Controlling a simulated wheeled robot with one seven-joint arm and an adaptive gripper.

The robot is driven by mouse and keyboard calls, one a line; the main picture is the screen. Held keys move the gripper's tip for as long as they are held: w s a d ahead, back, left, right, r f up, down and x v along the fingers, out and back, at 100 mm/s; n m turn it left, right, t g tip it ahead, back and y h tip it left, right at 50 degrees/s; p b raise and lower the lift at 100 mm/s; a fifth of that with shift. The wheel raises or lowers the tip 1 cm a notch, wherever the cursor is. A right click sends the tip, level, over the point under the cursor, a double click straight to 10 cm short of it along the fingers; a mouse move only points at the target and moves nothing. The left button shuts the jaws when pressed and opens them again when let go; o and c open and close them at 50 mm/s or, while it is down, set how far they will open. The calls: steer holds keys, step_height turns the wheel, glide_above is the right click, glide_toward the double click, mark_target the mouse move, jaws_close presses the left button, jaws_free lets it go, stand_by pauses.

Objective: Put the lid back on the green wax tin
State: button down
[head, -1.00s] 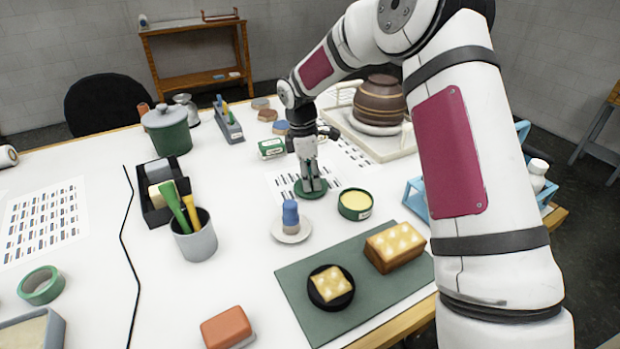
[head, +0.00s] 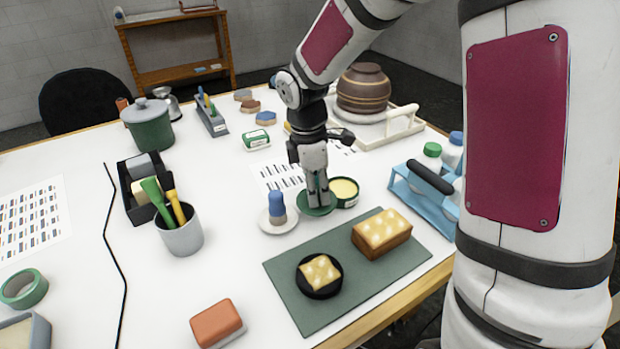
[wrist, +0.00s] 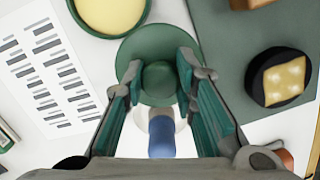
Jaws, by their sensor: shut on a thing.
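The green wax tin (head: 344,190) stands open on the white table, its pale yellow wax showing; it also shows at the top left of the wrist view (wrist: 108,14). My gripper (head: 318,200) points down and is shut on the green lid (head: 312,209), left of the tin in the head view. In the wrist view, the lid (wrist: 150,58) is a round green disc with a knob between my fingers (wrist: 160,80). The lid is level and low over the table; whether it touches the table I cannot tell.
A white dish (head: 268,222) with a blue-topped piece (head: 277,205) stands close left of the lid. A green mat (head: 290,285) with a bread-like block (head: 381,232) lies in front. A blue bottle rack (head: 425,195) stands right of the tin. A printed sheet (head: 275,177) lies behind.

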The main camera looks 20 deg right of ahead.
steer(key=shift+s+r, duration=0.1)
steer(key=shift+s, duration=0.55)
steer(key=shift+d+r, duration=0.15)
steer(key=shift+d, duration=0.05)
steer(key=w+d+r+n+p, duration=0.1)
steer(key=w+d+r+p, duration=0.45)
steer(key=d+p, duration=0.2)
steer(key=shift+s+d+f+b, duration=0.1)
steer(key=shift+f+b, duration=0.45)
steer(key=shift+f, duration=1)
steer(key=shift+s+f+b, duration=0.1)
steer(key=shift+f+b, duration=0.45)
steer(key=shift+f, duration=1)
steer(key=shift+f, duration=0.15)
steer(key=c, duration=0.7)
jaws_free()
steer(key=shift+c, duration=0.2)
